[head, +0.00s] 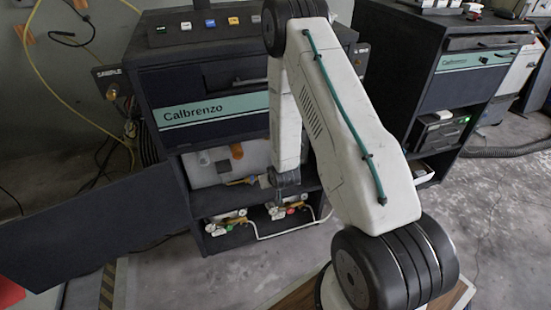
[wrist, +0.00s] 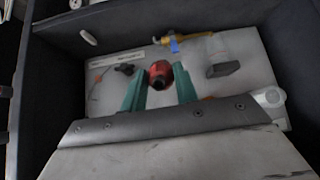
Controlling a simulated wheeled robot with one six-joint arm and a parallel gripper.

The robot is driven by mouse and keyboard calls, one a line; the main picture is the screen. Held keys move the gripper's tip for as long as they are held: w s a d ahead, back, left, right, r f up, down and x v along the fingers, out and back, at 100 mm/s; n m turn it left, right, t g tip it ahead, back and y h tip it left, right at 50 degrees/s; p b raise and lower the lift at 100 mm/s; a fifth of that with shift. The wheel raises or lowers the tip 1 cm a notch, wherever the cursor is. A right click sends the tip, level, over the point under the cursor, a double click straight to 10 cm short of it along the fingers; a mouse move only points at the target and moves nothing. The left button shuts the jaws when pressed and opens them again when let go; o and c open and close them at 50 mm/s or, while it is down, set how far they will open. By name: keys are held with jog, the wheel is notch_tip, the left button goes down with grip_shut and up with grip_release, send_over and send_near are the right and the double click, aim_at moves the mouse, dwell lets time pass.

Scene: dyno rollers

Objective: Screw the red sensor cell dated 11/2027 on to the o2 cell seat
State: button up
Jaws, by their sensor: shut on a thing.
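In the wrist view my gripper (wrist: 160,87) has its two green fingers closed on the red sensor cell (wrist: 160,72). The cell's dark round end faces the camera; no date can be read on it. Beyond it is a pale panel (wrist: 262,75) inside a dark cabinet bay. I cannot make out the o2 cell seat for certain. In the head view my gripper (head: 284,182) is at the opening of the Calbrenzo cabinet (head: 220,112), small and partly dark; the cell does not show clearly there.
Dark bay walls stand close on both sides. Below, a lower shelf (head: 245,225) holds valves and hoses. A second cabinet (head: 470,60) stands right.

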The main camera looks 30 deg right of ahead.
jog(key=w+d+r+t+h, duration=0.1)
jog(key=w+d+t, duration=0.2)
jog(key=w, duration=0.3)
jog(key=w+d+r+t+h, duration=0.1)
jog(key=w+d+r+t, duration=0.1)
jog(key=w+d, duration=0.3)
jog(key=shift+w+d+r+m+t, duration=0.35)
jog(key=shift+w+t, duration=0.1)
jog(key=shift+t, duration=0.15)
jog(key=shift+w+d, duration=0.15)
jog(key=shift+w, duration=0.55)
dwell(1.9)
